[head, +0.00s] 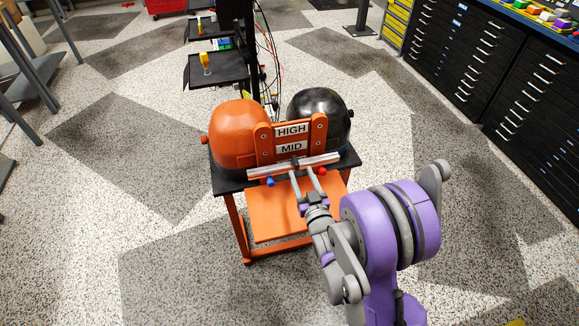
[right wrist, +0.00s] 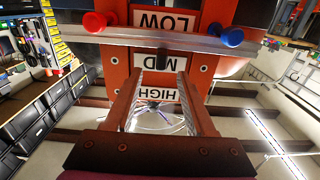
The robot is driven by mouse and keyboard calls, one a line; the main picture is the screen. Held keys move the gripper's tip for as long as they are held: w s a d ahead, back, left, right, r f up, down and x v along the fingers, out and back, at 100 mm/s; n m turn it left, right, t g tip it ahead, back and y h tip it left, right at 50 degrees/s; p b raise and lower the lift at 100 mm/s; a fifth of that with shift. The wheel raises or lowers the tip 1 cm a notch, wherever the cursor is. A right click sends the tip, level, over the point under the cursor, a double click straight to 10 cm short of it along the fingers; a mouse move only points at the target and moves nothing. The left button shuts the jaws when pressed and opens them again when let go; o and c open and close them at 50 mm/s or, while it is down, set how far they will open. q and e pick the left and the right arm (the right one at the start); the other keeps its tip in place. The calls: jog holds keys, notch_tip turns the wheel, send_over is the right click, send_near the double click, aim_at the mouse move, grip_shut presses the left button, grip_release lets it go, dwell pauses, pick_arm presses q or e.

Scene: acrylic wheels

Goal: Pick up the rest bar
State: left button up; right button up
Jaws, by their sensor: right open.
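The rest bar (head: 270,170) is a silver metal bar with a blue knob and a red knob. It lies level across the front of an orange upright frame, just below the MID label. In the right wrist view, which is upside down, the bar (right wrist: 165,42) crosses between the LOW and MID labels. My right gripper (head: 303,170) is open, with its two fingers pointing at the middle of the bar. In the right wrist view the fingertips (right wrist: 158,74) are apart, close to the bar; I cannot tell whether they touch it. My left gripper is out of view.
An orange dome (head: 238,135) and a black dome (head: 318,112) stand behind the frame on a small dark-topped stand (head: 228,182) with orange legs. Black drawer cabinets (head: 500,75) line the right. A dark shelf (head: 215,72) stands behind.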

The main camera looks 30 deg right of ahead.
aim_at(294, 156)
jog(key=x, duration=0.8)
jog(key=shift+a+f, duration=0.15)
jog(key=shift+f, duration=0.1)
grip_shut()
dwell(1.1)
